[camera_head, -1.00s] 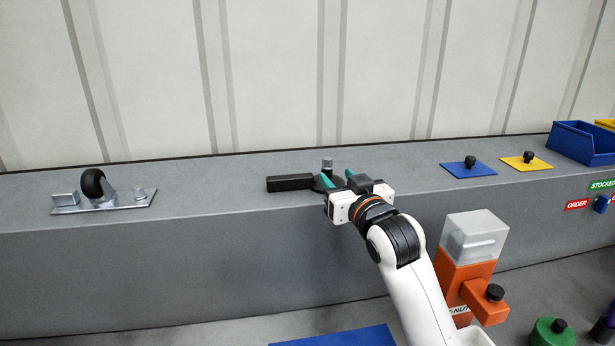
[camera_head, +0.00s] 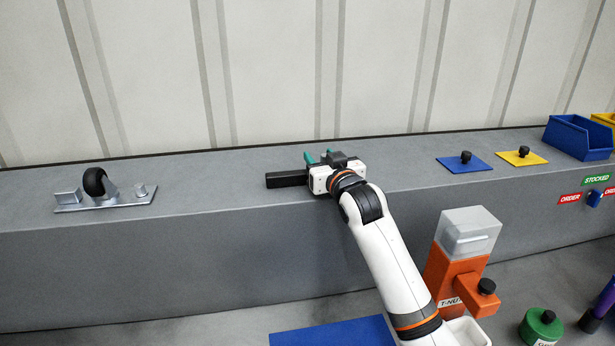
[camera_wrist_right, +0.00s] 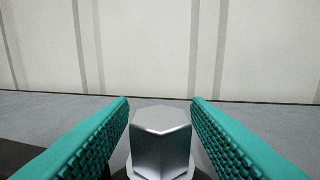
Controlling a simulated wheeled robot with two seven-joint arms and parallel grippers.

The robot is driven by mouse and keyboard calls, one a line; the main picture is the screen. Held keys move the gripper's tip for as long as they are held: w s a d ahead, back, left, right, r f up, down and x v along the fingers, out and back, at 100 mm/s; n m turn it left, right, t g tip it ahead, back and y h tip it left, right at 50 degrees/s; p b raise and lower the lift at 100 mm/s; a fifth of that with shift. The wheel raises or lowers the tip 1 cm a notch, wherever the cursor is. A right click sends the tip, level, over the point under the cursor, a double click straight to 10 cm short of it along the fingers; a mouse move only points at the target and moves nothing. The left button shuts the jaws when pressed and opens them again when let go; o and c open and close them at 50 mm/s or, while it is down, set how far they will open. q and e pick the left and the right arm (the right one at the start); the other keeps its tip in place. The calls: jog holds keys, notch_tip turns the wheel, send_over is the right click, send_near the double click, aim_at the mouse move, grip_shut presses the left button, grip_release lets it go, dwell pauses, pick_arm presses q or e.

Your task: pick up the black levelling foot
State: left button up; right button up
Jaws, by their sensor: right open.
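A bright metal hex post (camera_wrist_right: 160,140) stands upright between my right gripper's teal fingers (camera_wrist_right: 160,102) in the right wrist view. A pale round collar and dark material show at its base; this looks like the levelling foot, its black part mostly hidden. In the head view my right gripper (camera_head: 319,157) hides the foot on the grey ledge (camera_head: 230,180). The fingers are open on both sides of the post, with gaps visible. My left gripper is not in view.
A metal plate with a black caster wheel (camera_head: 94,182) lies far left on the ledge. Blue (camera_head: 450,166) and yellow (camera_head: 535,160) plates with black knobs lie right, before a blue bin (camera_head: 580,139). An orange dispenser (camera_head: 452,275) stands below the ledge.

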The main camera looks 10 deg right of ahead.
grip_shut()
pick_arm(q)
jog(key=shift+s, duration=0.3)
pick_arm(e)
jog(key=shift+r, duration=0.1)
